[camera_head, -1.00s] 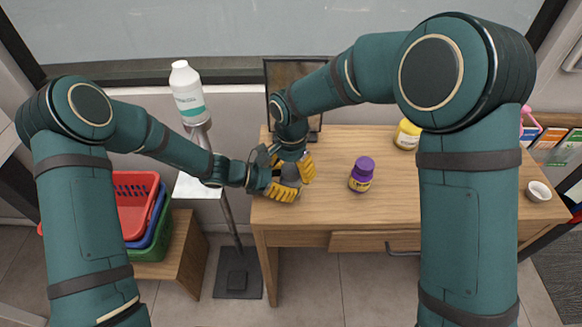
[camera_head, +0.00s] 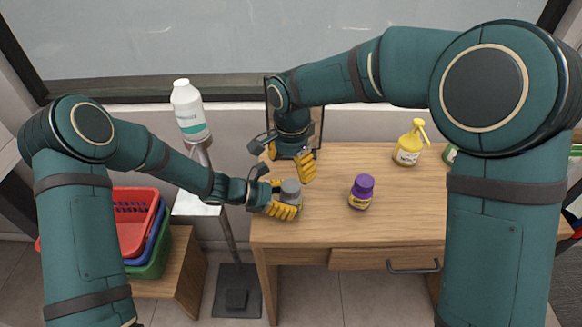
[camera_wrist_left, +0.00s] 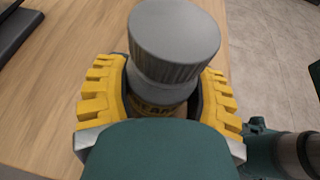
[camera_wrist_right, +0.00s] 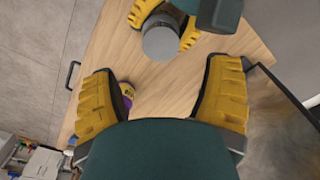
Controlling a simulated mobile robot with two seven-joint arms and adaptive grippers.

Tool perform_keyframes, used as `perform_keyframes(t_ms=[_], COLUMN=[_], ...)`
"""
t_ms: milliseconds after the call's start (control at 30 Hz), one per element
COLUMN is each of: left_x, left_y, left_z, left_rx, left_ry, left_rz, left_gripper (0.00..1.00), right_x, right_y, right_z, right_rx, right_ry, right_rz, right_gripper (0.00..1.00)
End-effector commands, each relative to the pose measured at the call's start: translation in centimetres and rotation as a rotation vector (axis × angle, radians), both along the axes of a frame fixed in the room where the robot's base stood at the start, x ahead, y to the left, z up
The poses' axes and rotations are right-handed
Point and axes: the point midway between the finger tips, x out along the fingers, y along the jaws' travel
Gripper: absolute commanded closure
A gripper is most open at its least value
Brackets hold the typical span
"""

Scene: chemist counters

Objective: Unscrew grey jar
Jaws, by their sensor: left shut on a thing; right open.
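The grey jar (camera_head: 291,187) stands near the left edge of the wooden desk, with its grey ribbed lid on top. My left gripper (camera_head: 284,203) is shut around the jar's body from the side. In the left wrist view the lid (camera_wrist_left: 174,42) sits above the yellow fingers, and part of a yellow label shows below it. My right gripper (camera_head: 287,163) is open and empty, above and behind the jar, apart from it. In the right wrist view the jar's round lid (camera_wrist_right: 161,38) is seen from above, beyond the open fingers.
A purple jar (camera_head: 362,191) stands on the desk (camera_head: 330,224) to the right. A yellow pump bottle (camera_head: 409,144) is farther back. A dark screen (camera_head: 318,122) stands behind my right gripper.

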Motion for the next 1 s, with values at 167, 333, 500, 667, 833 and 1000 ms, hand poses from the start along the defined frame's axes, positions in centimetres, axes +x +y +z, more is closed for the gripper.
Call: perform_keyframes(t_ms=[167, 333, 500, 667, 833, 1000], left_x=[0.0, 0.0, 0.0, 0.0, 0.0, 0.0], left_y=[0.0, 0.0, -0.1, -0.1, -0.1, -0.1], left_z=[0.0, 0.1, 0.1, 0.1, 0.1, 0.1], left_rx=[-0.001, -0.001, -0.001, -0.002, -0.002, -0.002], left_ry=[-0.001, -0.001, -0.001, -0.002, -0.002, -0.002], left_rz=[-0.001, -0.001, -0.001, -0.002, -0.002, -0.002], left_gripper=[1.0, 1.0, 1.0, 1.0, 1.0, 1.0], right_x=[-0.1, -0.1, 0.0, 0.0, 0.0, 0.0], right_y=[0.0, -0.1, 0.0, 0.0, 0.0, 0.0], right_z=[-2.8, -5.2, -6.7, -7.2, -7.2, -7.2], right_rx=[-0.003, -0.002, -0.001, -0.001, -0.001, -0.001], right_ry=[0.006, 0.006, 0.003, 0.002, 0.002, 0.002], right_rz=[0.001, 0.002, 0.002, 0.002, 0.002, 0.002], right_gripper=[0.23, 0.23, 0.23, 0.23, 0.23, 0.65])
